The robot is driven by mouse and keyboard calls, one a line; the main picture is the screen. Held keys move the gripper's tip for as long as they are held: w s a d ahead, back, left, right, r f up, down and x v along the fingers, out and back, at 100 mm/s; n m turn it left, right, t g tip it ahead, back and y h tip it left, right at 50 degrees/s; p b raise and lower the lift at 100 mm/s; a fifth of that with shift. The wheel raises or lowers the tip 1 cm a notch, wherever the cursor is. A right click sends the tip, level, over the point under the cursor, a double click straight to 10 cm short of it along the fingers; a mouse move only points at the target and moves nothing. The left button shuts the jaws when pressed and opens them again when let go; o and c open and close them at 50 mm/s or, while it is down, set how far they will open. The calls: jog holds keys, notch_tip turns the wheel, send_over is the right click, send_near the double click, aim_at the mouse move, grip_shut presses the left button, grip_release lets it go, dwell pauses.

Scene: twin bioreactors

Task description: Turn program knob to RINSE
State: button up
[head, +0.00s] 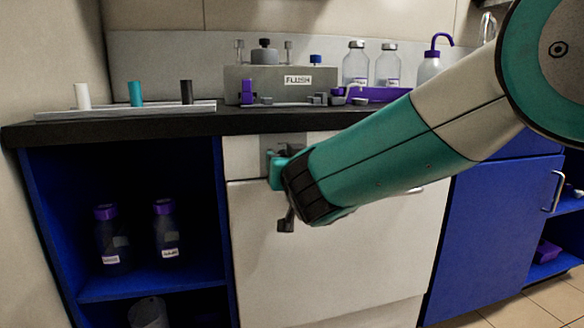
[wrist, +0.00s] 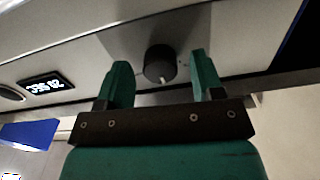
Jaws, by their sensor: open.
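The program knob (wrist: 160,63) is a round black knob on a grey panel in the wrist view. A small pale mark shows at its lower edge in that view. My gripper (wrist: 159,66) is open, with one teal finger on each side of the knob and a visible gap to each. Whether the fingertips reach as far forward as the knob, I cannot tell. In the head view my gripper (head: 277,168) is at the upper left of the white cabinet front, and it hides the knob. No RINSE lettering is readable in either view.
A lit display (wrist: 47,84) is left of the knob in the wrist view. In the head view a black worktop (head: 180,121) runs above my gripper, bearing a grey unit labelled FLUSH (head: 297,80) and glass bottles (head: 388,66). A blue open shelf (head: 150,288) stands at left.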

jog(key=v, duration=1.7)
jog(key=shift+b, duration=0.35)
jog(key=shift+s+r, duration=0.1)
jog(key=shift+s, duration=0.05)
jog(key=s+d+f+m+g+h+p, duration=0.15)
jog(key=d+f+g+h+p, duration=0.4)
jog(key=d, duration=0.55)
jog(key=s+d+r+n+g+y+p, duration=0.15)
jog(key=s+n+g+y, duration=0.4)
jog(key=s+g, duration=0.85)
jog(key=s+r+t+p, duration=0.1)
jog(key=r+p, duration=1.8)
jog(key=s+r+t+p, duration=0.1)
jog(key=s+r+p, duration=0.1)
jog(key=r+p, duration=1.6)
jog(key=shift+s+r+n+h+p, duration=0.3)
jog(key=shift+s+r+h+p, duration=0.1)
jog(key=shift+r, duration=0.2)
